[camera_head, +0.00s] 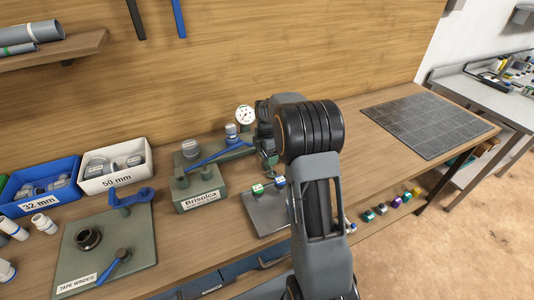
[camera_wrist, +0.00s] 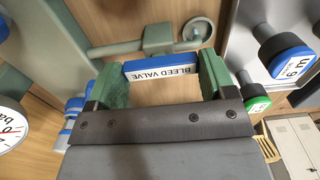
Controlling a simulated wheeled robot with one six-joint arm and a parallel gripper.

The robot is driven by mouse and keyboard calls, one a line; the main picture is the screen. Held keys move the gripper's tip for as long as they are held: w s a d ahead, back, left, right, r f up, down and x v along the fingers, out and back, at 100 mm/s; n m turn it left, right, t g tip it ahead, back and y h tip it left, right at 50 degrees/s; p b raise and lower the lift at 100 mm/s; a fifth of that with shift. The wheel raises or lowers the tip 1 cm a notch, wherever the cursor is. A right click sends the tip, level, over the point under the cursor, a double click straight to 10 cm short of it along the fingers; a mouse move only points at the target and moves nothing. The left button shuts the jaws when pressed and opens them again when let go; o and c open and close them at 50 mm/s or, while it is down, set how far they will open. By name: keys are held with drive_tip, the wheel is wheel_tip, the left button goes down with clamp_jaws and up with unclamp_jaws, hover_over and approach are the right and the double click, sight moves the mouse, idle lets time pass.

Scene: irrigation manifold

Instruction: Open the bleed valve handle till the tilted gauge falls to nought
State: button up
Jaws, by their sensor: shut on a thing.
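The bleed valve handle (camera_wrist: 162,72) is a blue bar with a white "BLEED VALVE" label, upside down in the wrist view. My gripper (camera_wrist: 164,76) is shut on it, with one green finger pad at each end. In the head view the handle and fingertips are hidden behind my arm. The round white gauge (camera_head: 245,115) stands left of my wrist in the head view; its needle is too small to read surely.
A grey plate (camera_head: 266,213) with small capped pieces lies nearer. Blue (camera_head: 47,205) and white bins (camera_head: 116,183) stand left. A dark gridded mat (camera_head: 428,122) lies clear at right.

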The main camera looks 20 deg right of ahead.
drive_tip(key=o, duration=0.9)
drive_tip(key=shift+r, duration=0.15)
wheel_tip(320, 180, up, 14)
drive_tip(key=shift+f, duration=0.2)
idle(0.3)
